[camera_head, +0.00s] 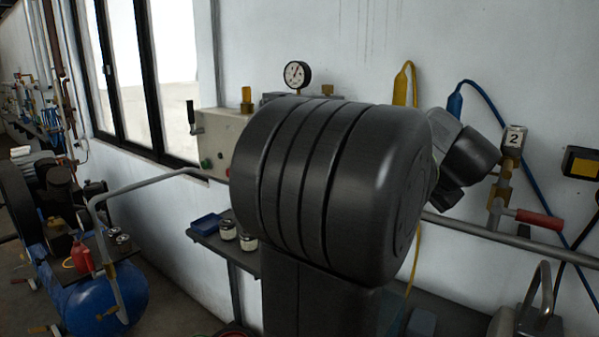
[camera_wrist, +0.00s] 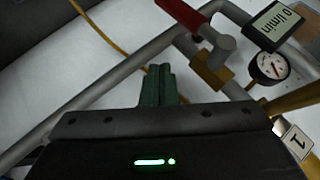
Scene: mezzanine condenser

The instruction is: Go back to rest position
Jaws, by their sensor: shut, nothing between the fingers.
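My gripper (camera_wrist: 157,72) shows in the wrist view, with its two green fingers together and nothing between them. They sit in front of a pale wall and grey pipes, near a valve with a red handle (camera_wrist: 184,12) and a brass fitting (camera_wrist: 211,73). I see no contact between the fingers and these parts, though the depth is hard to judge. In the head view my own dark arm fills the middle, and the gripper fingers cannot be made out there.
The wrist view has a gauge (camera_wrist: 270,67), a flow display (camera_wrist: 277,22) and a tag marked 1 (camera_wrist: 297,141). The head view shows a red-handled valve (camera_head: 538,219), a tag marked 2 (camera_head: 514,138), a control box (camera_head: 222,135), a shelf with jars (camera_head: 228,229) and a blue tank (camera_head: 105,300).

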